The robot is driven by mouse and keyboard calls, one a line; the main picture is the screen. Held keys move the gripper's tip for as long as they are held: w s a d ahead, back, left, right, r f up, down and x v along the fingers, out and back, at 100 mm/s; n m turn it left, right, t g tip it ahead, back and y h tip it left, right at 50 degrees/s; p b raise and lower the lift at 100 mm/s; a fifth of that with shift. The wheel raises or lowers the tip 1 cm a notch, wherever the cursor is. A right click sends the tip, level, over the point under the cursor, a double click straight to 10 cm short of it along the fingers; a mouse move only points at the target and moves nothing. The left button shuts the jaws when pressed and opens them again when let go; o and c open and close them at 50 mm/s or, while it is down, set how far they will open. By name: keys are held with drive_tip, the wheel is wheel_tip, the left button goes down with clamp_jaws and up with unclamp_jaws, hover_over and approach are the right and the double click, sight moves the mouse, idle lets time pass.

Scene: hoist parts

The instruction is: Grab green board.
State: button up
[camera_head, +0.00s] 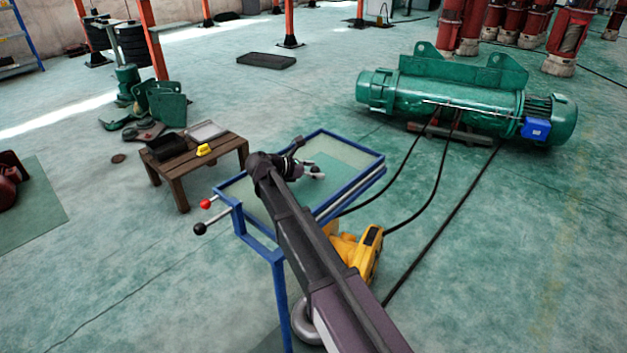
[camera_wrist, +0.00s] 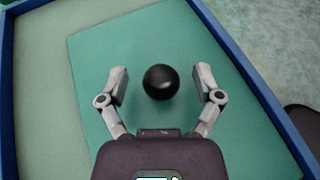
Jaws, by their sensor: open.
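The green board (camera_wrist: 95,52) lies flat inside the blue-framed table (camera_wrist: 236,50), seen in the wrist view. A round black knob (camera_wrist: 161,88) shows on the board's face. My gripper (camera_wrist: 160,74) is open, with one finger on each side of the knob and a gap on both sides. In the head view my gripper (camera_head: 314,172) is over the table, and part of the green board (camera_head: 350,160) shows beside it. My arm hides part of the table there. The height of the fingers above the board is hard to tell.
The table's raised blue rim (camera_head: 352,142) surrounds the board. A wooden table (camera_head: 232,147) with a black tray and a yellow item stands to the left. A yellow machine (camera_head: 352,250) is beside my arm. A large green hoist (camera_head: 450,95) with black cables stands at the back right.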

clamp_jaws()
idle(0.3)
drive_tip(key=shift+r, duration=0.1)
wheel_tip(320, 180, up, 10)
drive_tip(key=p, duration=1)
idle(0.8)
